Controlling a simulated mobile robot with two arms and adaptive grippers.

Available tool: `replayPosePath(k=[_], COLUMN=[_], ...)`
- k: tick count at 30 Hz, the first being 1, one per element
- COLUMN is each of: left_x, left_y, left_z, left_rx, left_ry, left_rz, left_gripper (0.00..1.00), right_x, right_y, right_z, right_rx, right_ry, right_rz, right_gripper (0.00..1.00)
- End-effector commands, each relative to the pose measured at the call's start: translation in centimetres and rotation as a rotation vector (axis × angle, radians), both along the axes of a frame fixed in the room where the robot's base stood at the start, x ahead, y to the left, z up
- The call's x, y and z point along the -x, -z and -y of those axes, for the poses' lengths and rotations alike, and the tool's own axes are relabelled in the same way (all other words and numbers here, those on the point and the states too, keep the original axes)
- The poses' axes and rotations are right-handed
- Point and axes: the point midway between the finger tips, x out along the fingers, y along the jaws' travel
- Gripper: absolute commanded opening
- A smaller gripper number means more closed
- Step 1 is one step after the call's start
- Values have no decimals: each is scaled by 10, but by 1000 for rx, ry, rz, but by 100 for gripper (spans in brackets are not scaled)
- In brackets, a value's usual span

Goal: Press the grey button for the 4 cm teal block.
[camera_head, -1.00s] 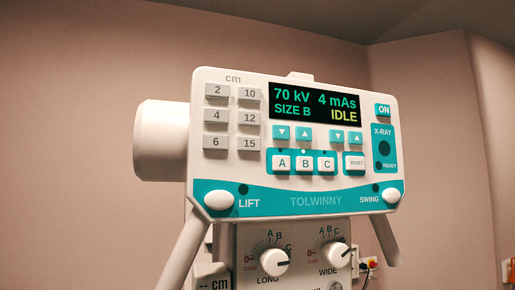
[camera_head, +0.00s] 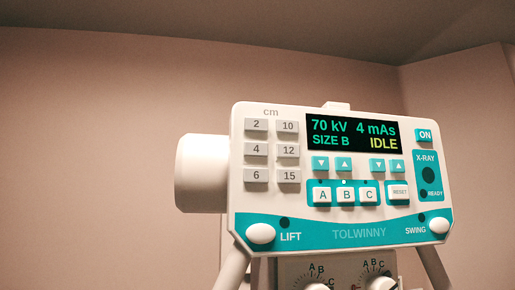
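The grey button marked 4 (camera_head: 256,150) is in the left column of the "cm" keypad, on the left of the white control panel (camera_head: 240,190). It sits between the grey 2 button (camera_head: 257,125) above and the grey 6 button (camera_head: 256,175) below. The grey 12 button (camera_head: 288,151) is to its right. The display (camera_head: 352,133) reads 70 kV, 4 mAs, SIZE B, IDLE. No teal block is in view. Neither of my grippers is in view.
White LIFT (camera_head: 261,233) and SWING (camera_head: 439,225) knobs stick out at the panel's lower corners. A white cylinder (camera_head: 203,173) projects on the left. Dials (camera_head: 380,281) show partly below.

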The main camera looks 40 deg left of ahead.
Motion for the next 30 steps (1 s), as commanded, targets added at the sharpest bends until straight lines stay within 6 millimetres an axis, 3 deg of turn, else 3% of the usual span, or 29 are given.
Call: replayPosePath(k=[1,14,30], left_x=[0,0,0], left_y=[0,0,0], left_z=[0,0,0], left_rx=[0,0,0], left_ry=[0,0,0], left_rz=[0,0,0], left_gripper=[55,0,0], right_x=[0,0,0], right_y=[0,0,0], right_z=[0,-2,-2], right_rx=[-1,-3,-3], right_ry=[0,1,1], right_rz=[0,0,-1], right_gripper=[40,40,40])
